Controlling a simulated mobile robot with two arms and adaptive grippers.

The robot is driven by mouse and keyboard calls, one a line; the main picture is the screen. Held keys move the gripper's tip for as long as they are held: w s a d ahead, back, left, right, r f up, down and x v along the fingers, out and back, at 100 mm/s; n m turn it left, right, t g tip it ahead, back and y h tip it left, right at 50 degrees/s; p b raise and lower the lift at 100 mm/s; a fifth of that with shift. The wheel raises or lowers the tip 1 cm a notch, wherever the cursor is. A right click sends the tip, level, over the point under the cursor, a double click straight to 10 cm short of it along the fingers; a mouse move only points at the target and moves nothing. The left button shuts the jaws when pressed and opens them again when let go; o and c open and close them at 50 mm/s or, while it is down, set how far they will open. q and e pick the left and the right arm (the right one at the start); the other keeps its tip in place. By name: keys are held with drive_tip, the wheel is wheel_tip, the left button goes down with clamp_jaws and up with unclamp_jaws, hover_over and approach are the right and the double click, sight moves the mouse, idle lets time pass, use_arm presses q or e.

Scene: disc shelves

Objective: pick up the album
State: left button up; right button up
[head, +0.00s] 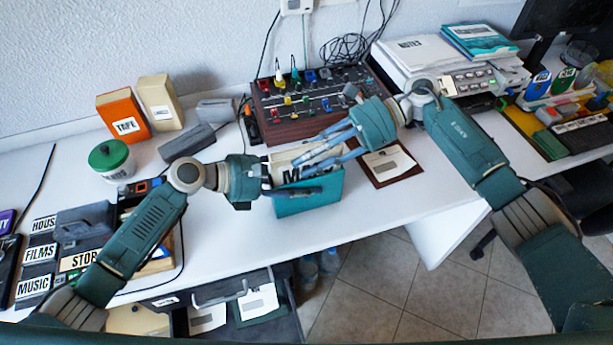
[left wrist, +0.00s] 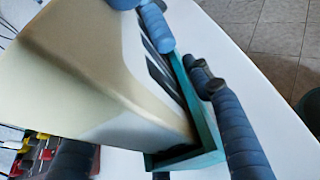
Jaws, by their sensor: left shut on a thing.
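The album (head: 281,160) is a thick cream slab with black lettering on its face, standing in a teal open-topped box (head: 312,198) at the table's front edge. In the left wrist view the album (left wrist: 90,70) fills the left side, and the teal box (left wrist: 195,155) wraps its lower end. My left gripper (head: 290,190) is shut around the album from the left; one dark finger passes outside the box's wall. Whether it also presses that wall is unclear. My right gripper (head: 302,165) reaches over the box from the right, its fingers apart. They hide part of the lettering.
Behind stands a mixer (head: 310,100) with coloured knobs. An orange TAPE box (head: 124,115), a cream box (head: 160,103) and a green-lidded jar (head: 111,160) are at left. A brown board with a card (head: 388,165) lies right of the box. An open drawer (head: 245,305) is below.

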clamp_jaws()
drive_tip(key=shift+r, duration=0.15)
wheel_tip(320, 180, up, 18)
use_arm(q)
drive_tip(key=o, duration=1.3)
drive_tip(key=shift+c, duration=0.2)
drive_tip(key=shift+a, duration=0.1)
